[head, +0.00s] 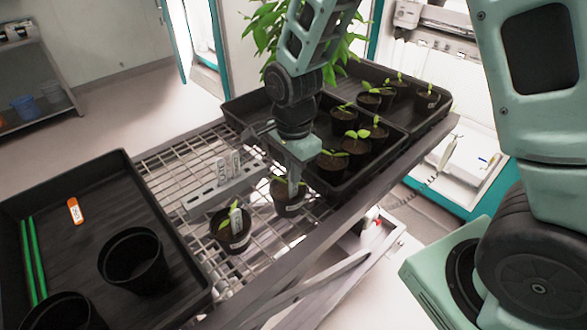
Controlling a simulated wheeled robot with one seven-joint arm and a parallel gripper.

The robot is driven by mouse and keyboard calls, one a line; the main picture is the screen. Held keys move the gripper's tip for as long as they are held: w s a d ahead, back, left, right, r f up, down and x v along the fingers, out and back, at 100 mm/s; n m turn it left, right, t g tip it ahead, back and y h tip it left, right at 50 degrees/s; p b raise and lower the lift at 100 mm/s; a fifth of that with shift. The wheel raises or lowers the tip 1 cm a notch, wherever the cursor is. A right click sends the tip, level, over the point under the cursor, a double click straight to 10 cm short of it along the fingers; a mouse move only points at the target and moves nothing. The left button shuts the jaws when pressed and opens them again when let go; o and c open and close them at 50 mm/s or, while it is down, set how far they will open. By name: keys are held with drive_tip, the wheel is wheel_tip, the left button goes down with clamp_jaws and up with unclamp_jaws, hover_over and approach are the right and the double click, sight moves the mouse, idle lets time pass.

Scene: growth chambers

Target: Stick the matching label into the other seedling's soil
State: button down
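Two potted seedlings stand on the wire bench top. The nearer seedling pot (229,238) has a white label (236,218) upright in its soil. The other seedling pot (290,207) stands up and to the right, with a small pale mark on its side. My gripper (294,186) points down directly over this second pot, its fingers close to the soil and leaves. The fingers show edge-on, so I cannot tell whether they are open or hold a label. A grey label rack (207,194) with whitish labels (229,165) lies just left of my gripper.
Black trays (398,146) of several seedlings stand behind and right of my gripper. Bare wire bench (170,158) lies between.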

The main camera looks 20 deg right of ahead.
drive_tip(key=shift+f+b, duration=0.4)
drive_tip(key=shift+f, duration=0.2)
idle(0.4)
drive_tip(key=c, duration=1.5)
unclamp_jaws()
drive_tip(key=shift+c, duration=0.2)
drive_tip(key=shift+r, duration=0.1)
wheel_tip(320, 180, up, 25)
drive_tip(key=p, duration=0.4)
drive_tip(key=shift+r, duration=0.15)
